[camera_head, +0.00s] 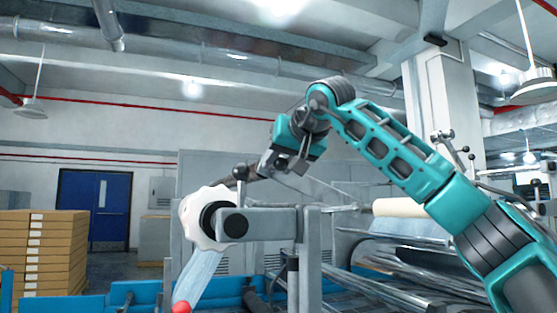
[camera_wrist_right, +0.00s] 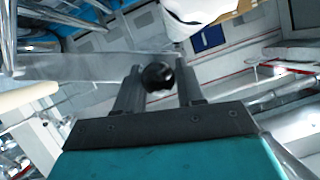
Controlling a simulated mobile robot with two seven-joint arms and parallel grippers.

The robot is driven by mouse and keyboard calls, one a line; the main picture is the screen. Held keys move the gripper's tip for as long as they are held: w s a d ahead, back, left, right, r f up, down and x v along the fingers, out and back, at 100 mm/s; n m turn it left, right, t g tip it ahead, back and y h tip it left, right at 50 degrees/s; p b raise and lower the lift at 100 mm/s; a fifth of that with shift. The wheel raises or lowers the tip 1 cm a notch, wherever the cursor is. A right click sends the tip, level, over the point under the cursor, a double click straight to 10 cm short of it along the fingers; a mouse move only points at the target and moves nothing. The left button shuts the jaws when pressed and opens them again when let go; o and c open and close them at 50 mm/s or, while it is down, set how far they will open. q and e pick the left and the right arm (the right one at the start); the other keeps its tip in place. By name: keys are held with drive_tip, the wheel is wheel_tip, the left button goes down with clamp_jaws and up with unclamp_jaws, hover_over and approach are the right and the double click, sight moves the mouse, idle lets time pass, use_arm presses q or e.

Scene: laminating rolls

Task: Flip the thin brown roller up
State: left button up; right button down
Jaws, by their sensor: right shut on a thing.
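My right arm reaches in from the right in the head view. Its gripper (camera_head: 257,170) is shut on a black ball knob (camera_wrist_right: 158,77), which sits between the two fingers in the right wrist view. In the head view the knob (camera_head: 239,173) tops a short upright lever beside the grey machine arm. A pale cream-tan roller (camera_head: 398,207) lies level behind the machine arm, right of the gripper; it also shows at the left of the right wrist view (camera_wrist_right: 28,97). I cannot tell whether this is the thin brown roller. My left gripper is out of view.
A white scalloped handwheel (camera_head: 197,218) sits at the end of the grey machine arm (camera_head: 270,224), just below the gripper. Metal rollers and bars (camera_head: 385,275) fill the lower right. Stacked boxes (camera_head: 45,255) stand at the left. The space above the gripper is free.

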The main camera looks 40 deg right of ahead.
drive_tip(key=shift+s+d+r, duration=0.1)
drive_tip(key=shift+d+r, duration=0.05)
drive_tip(key=shift+r, duration=0.35)
drive_tip(key=c, duration=1.1)
unclamp_jaws()
drive_tip(key=o, duration=0.3)
drive_tip(key=shift+f, duration=0.2)
drive_tip(key=v, duration=1.3)
drive_tip(key=shift+f+b, duration=0.15)
drive_tip(key=shift+b, duration=0.2)
